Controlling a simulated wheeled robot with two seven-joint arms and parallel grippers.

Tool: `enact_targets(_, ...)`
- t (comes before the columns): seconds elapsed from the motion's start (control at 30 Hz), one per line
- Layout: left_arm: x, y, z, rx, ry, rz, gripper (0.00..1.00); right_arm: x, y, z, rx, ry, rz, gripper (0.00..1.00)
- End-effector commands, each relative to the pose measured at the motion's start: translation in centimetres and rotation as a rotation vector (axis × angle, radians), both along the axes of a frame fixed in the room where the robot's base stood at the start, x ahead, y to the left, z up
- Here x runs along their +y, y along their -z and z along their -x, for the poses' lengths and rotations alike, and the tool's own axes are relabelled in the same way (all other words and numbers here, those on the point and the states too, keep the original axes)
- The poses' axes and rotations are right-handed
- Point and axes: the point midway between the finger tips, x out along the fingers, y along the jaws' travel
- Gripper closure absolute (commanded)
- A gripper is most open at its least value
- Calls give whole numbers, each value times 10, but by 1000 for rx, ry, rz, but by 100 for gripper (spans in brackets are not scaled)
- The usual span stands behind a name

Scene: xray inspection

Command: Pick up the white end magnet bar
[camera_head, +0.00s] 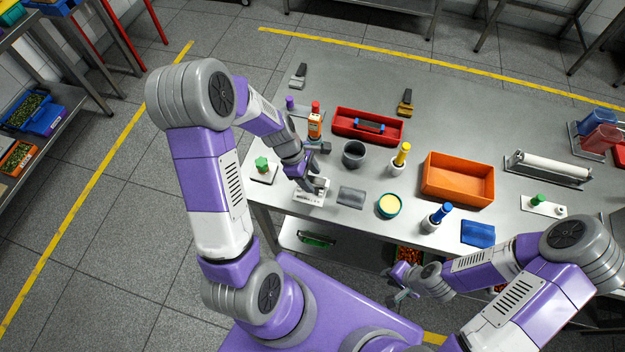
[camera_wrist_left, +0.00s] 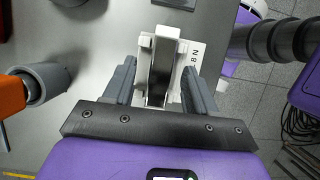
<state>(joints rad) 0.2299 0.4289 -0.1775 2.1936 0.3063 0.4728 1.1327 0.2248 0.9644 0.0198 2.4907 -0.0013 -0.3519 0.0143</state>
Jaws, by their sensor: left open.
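The magnet bar (camera_wrist_left: 164,66) has a white end and a grey metallic face. It sits in a white holder (camera_wrist_left: 146,50) marked with "N" in the left wrist view. My left gripper (camera_wrist_left: 158,80) is open, with one finger on each side of the bar and gaps still visible. In the head view, my left gripper (camera_head: 312,184) is over the white holder (camera_head: 308,197) at the table's front edge and hides most of the bar. My right gripper (camera_head: 394,284) is empty in front of the table, its fingers apart.
A green-knobbed block (camera_head: 262,165) stands left of the holder, an orange bottle (camera_head: 315,126) behind it. A dark grey cup (camera_head: 354,153) and a grey cloth (camera_head: 351,196) are to the right. A red tray (camera_head: 345,124) and an orange bin (camera_head: 457,182) stand farther off.

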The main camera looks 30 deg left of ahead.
Motion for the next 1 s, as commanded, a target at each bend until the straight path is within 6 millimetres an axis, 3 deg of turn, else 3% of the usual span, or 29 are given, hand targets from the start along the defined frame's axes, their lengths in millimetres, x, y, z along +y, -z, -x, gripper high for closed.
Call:
enact_targets(0.63, 0, 5, 0, 0, 0, 0, 44, 0, 2, 0, 0, 0, 0, 77)
enact_targets(1.0, 0, 5, 0, 0, 0, 0, 99, 0, 2, 0, 0, 0, 0, 77)
